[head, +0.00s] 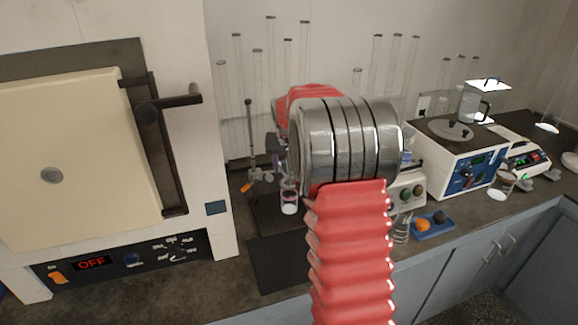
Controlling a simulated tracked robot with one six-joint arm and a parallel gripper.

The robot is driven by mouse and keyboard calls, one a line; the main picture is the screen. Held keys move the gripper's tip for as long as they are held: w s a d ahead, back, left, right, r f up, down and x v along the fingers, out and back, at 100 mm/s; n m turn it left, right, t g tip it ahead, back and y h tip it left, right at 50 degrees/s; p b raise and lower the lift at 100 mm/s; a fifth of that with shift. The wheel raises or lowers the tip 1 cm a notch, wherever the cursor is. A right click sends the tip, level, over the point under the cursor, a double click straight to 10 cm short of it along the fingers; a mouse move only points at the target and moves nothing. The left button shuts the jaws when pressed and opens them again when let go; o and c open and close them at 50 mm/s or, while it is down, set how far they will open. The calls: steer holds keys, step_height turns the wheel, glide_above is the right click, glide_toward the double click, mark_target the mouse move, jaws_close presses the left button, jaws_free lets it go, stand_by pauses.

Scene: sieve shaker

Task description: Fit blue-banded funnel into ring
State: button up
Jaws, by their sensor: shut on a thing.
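My gripper (279,158) shows only as dark parts at the left of my arm's metal wrist, above the dark mat. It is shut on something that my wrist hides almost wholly. I cannot make out a blue band or a funnel shape there. A stand with an upright rod (250,125) is just left of my gripper. A small clamp or ring with an orange part (248,186) is low on the stand. A small glass vessel with a pinkish band (289,196) is just below my gripper; whether they touch I cannot tell.
A furnace (75,150) with a handle fills the left. Upright glass tubes (237,80) line the back wall. At right are a white device (460,160), a balance (524,160), a flask (401,228) and a blue tray (450,229). The dark mat (275,268) is bare in front.

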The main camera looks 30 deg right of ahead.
steer(key=shift+f, duration=1.55)
stand_by(1.0)
steer(key=o, duration=1.1)
steer(key=shift+o, duration=0.2)
steer(key=shift+r, duration=3)
